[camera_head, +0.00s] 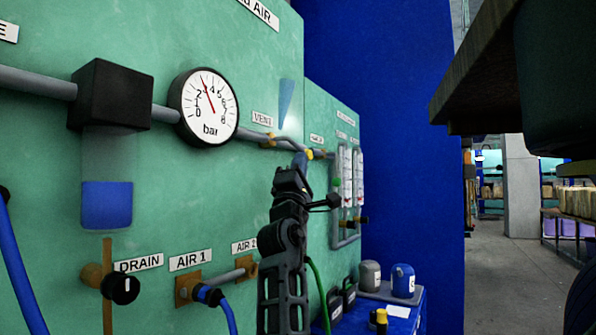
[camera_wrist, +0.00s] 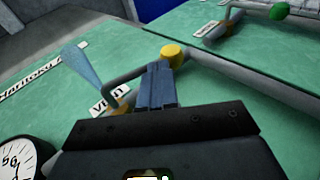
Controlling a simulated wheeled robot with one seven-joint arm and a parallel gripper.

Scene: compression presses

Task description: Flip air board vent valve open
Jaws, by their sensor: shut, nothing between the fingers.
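The vent valve (camera_head: 268,139) is a brass fitting on the grey pipe below the VENT label (camera_head: 262,119) on the green board. In the wrist view the brass fitting (camera_wrist: 120,103) is beside the partly hidden VENT label (camera_wrist: 103,101). A pale blue wedge (camera_head: 286,103) spreads upward from near the valve; it also shows in the wrist view (camera_wrist: 85,65). My gripper (camera_head: 300,160) is shut and empty, close to the pipe right of the valve. In the wrist view its blue-grey fingertips (camera_wrist: 158,72) are just below a yellow knob (camera_wrist: 173,55); I cannot tell whether they touch.
A pressure gauge (camera_head: 204,107) and black filter unit (camera_head: 112,95) are left of the valve. DRAIN (camera_head: 125,288) and AIR 1 (camera_head: 208,294) fittings are below. Flow tubes (camera_head: 347,180) stand to the right. A blue cart (camera_head: 405,320) holds small canisters.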

